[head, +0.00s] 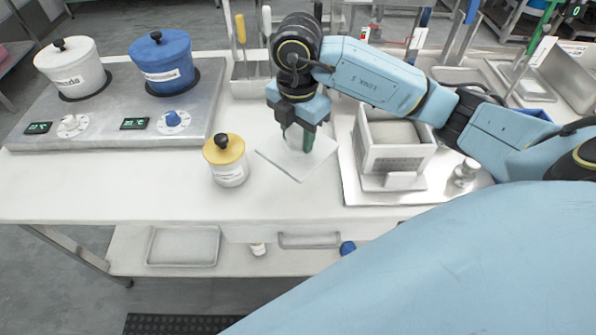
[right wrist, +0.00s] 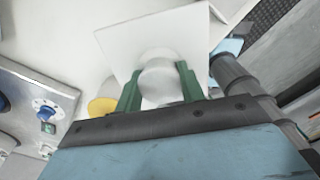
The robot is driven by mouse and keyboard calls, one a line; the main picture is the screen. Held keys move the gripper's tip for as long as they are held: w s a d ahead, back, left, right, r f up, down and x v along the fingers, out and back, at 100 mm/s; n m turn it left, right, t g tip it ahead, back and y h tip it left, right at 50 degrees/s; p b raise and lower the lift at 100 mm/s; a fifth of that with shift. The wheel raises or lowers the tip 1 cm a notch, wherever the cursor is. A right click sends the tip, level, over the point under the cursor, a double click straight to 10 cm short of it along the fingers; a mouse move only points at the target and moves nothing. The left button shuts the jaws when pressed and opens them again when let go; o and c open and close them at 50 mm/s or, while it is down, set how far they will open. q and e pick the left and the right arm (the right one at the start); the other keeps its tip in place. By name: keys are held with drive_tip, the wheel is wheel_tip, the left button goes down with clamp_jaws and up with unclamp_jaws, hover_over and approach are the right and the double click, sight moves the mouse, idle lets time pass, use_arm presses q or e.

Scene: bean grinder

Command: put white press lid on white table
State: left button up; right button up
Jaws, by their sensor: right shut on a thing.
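The white press lid (head: 298,168) is a flat square plate with a pale round knob. My right gripper (head: 298,140) points down and is shut on this knob. In the right wrist view, the green fingers (right wrist: 158,88) stand on both sides of the knob, and the plate (right wrist: 122,42) spreads out beyond them. The lid is level, at or just above the white table (head: 120,197); I cannot tell if it touches. The white press (head: 397,160) stands open to the right on a metal tray. My left gripper is not in view.
A white jar with a yellow lid (head: 224,150) stands close left of the press lid. Further left, a grey hotplate unit (head: 100,115) carries a white pot (head: 73,68) and a blue pot (head: 163,62). The front left table strip is clear.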

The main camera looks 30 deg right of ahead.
sight(298, 152)
drive_tip(key=shift+f, duration=0.25)
drive_tip(key=shift+m, duration=0.3)
wheel_tip(298, 152, down, 5)
drive_tip(key=shift+r+b, duration=0.15)
drive_tip(key=shift+b, duration=0.25)
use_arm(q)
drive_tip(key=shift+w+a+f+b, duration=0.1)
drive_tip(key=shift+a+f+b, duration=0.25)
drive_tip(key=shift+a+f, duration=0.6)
use_arm(e)
drive_tip(key=shift+f, duration=2.5)
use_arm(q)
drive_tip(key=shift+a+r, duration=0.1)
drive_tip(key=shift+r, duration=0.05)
use_arm(e)
drive_tip(key=shift+f, duration=0.15)
drive_tip(key=o, duration=1.1)
